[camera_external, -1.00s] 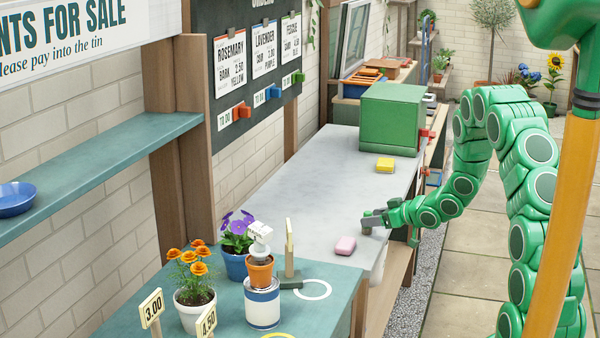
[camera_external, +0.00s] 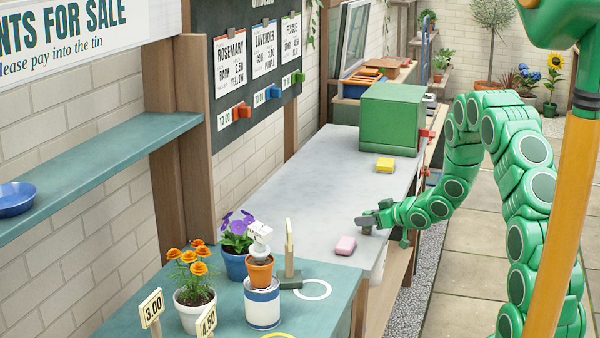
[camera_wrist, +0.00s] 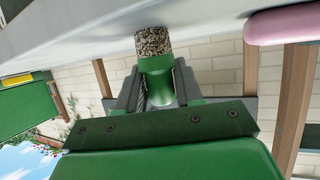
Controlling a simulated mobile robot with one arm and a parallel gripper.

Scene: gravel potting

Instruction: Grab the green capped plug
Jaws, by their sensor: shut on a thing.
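The green capped plug shows in the wrist view as a green cap (camera_wrist: 156,66) on a short cylinder of grey-brown gravel (camera_wrist: 153,41). My gripper (camera_wrist: 158,82) is shut on the green cap, with one grey finger on each side. The gravel end sticks out past the fingers and appears close to the grey bench top; I cannot tell whether it touches. In the external view my gripper (camera_external: 369,221) is low over the bench's right edge, and the plug is mostly hidden there.
A yellow block (camera_external: 385,164) and a green box (camera_external: 390,120) stand farther back. Potted flowers (camera_external: 195,285) occupy the teal front bench. The middle of the grey bench is clear.

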